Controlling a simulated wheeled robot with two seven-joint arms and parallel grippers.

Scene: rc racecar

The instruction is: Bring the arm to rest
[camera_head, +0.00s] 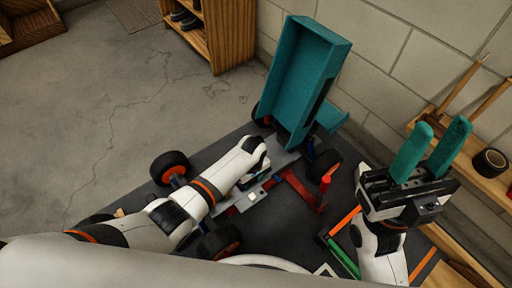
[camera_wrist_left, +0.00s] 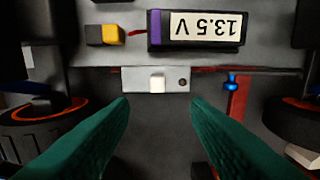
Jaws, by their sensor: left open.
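The racecar's chassis (camera_head: 286,158) lies on a dark mat, and its teal body shell (camera_head: 302,85) stands tilted up at the far end. My left gripper (camera_wrist_left: 160,108) is open and empty above the chassis. In the head view, its arm crosses the car from the left and its fingers are mostly hidden. In the left wrist view, a white switch (camera_wrist_left: 157,84) on a grey plate sits just beyond and between the fingertips. A battery (camera_wrist_left: 198,28) labelled 13.5 V lies behind it. My right gripper (camera_head: 430,145) points up at the right, with its teal fingers apart and nothing between them.
Black wheels with orange rims, such as the left one (camera_head: 170,168), stick out around the chassis. Orange and green bars (camera_head: 343,258) lie at the lower right. A wooden shelf (camera_head: 488,182) with a tape roll (camera_head: 490,162) runs along the block wall. The floor at left is clear.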

